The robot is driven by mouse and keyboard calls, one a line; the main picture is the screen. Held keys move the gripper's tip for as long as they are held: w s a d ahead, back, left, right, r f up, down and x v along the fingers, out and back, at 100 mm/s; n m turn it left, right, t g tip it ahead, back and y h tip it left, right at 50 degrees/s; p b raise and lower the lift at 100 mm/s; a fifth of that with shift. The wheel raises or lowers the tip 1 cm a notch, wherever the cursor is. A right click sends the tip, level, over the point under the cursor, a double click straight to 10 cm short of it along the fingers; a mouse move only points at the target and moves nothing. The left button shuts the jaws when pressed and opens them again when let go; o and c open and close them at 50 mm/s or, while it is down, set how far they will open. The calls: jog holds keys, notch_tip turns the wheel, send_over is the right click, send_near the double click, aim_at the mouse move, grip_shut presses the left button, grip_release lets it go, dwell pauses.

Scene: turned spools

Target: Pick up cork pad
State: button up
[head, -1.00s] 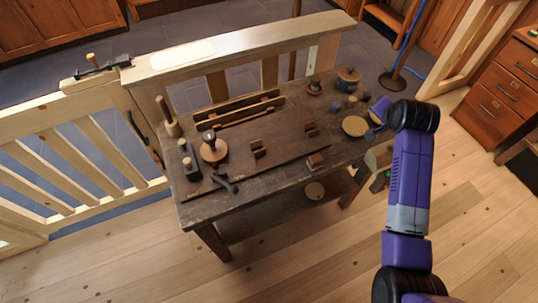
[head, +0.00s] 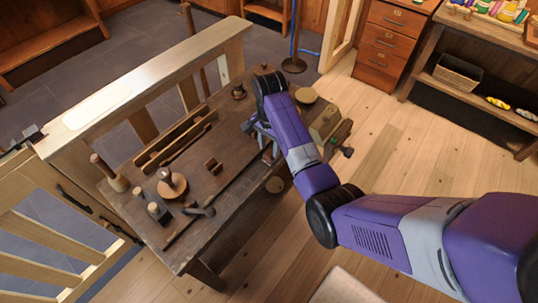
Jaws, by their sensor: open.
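A round, flat tan disc (head: 306,95) that looks like the cork pad lies at the right end of the dark workbench, just right of my arm. My gripper (head: 262,140) is low over the workbench top, left of and nearer than the disc, pointing down. It is open; the fingertips are small and partly hidden by my wrist, and I see nothing held.
The workbench (head: 228,190) holds a tan-based knobbed piece (head: 172,183), a dark mallet-like tool (head: 199,211), a small brown block (head: 214,166) and a long wooden tray (head: 175,138). A vise (head: 341,138) juts from its right end. A pale railing (head: 150,80) stands behind.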

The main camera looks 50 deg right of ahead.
aim_at(270, 152)
jog(key=shift+s+f, duration=0.1)
jog(key=shift+f, duration=1.45)
jog(key=shift+c, duration=0.2)
grip_shut()
jog(key=shift+r, duration=0.1)
